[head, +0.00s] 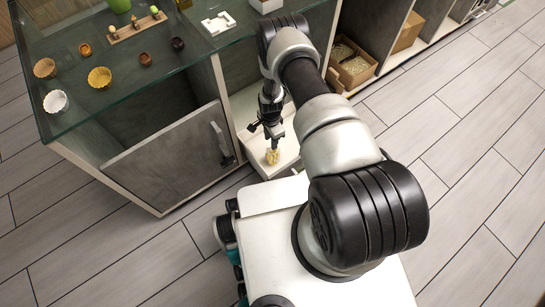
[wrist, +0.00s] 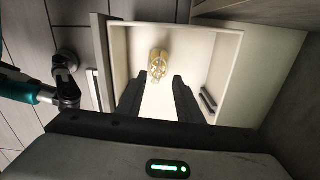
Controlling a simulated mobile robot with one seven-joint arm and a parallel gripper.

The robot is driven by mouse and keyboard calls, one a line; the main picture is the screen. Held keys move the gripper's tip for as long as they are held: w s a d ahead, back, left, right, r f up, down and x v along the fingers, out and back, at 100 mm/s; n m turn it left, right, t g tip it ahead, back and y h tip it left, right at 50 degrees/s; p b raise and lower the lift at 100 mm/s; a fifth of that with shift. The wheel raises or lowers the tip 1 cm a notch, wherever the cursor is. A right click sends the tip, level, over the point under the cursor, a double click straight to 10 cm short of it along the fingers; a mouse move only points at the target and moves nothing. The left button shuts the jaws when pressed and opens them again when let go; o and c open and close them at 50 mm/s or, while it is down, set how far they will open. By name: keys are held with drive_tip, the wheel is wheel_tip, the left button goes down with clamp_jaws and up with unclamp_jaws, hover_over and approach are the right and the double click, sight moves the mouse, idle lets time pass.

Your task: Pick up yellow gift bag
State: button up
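The yellow gift bag (head: 272,156) is small and stands inside an open white drawer (head: 288,142). In the wrist view the bag (wrist: 157,62) is near the middle of the drawer (wrist: 119,60), just beyond my fingertips. My gripper (wrist: 160,78) is open, with its two dark fingers apart and nothing between them. In the head view my gripper (head: 270,137) hangs over the drawer, right above the bag. I cannot tell the exact height gap between the fingertips and the bag.
A glass-topped counter (head: 107,101) with small bowls and cups stands at the left. Its grey cabinet door (head: 170,158) hangs open beside the drawer. Shelves with a cardboard box (head: 352,67) are at the back right. The plank floor at right is clear.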

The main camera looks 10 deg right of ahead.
sight(273, 153)
drive_tip(key=shift+d+f+b, duration=0.15)
drive_tip(key=shift+f+b, duration=0.4)
drive_tip(key=shift+f, duration=1)
drive_tip(key=shift+d+f+b, duration=0.15)
drive_tip(key=shift+f+b, duration=0.4)
drive_tip(key=shift+f, duration=0.95)
drive_tip(key=shift+c, duration=0.2)
clamp_jaws()
